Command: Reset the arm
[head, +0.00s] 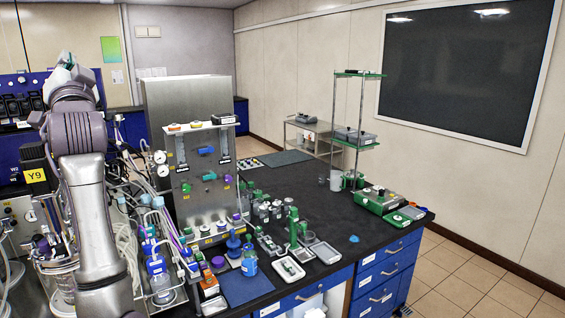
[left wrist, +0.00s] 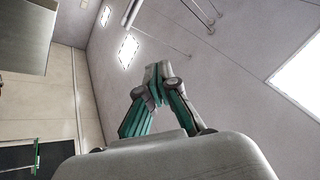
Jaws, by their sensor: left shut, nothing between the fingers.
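My left arm rises along the left side of the head view. Its left gripper (head: 66,60) is at the top, raised well above the bench and pointing up and away. In the left wrist view the two green and grey fingers of the left gripper (left wrist: 158,72) come together at the tips, with nothing between them. My right gripper is in neither view.
A black bench (head: 310,195) carries a steel bioreactor panel (head: 205,175), a blue-capped bottle (head: 249,263) and a green shelf stand (head: 358,143). Tubing and glass vessels crowd close to my left arm. Tiled floor (head: 475,275) is clear at right.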

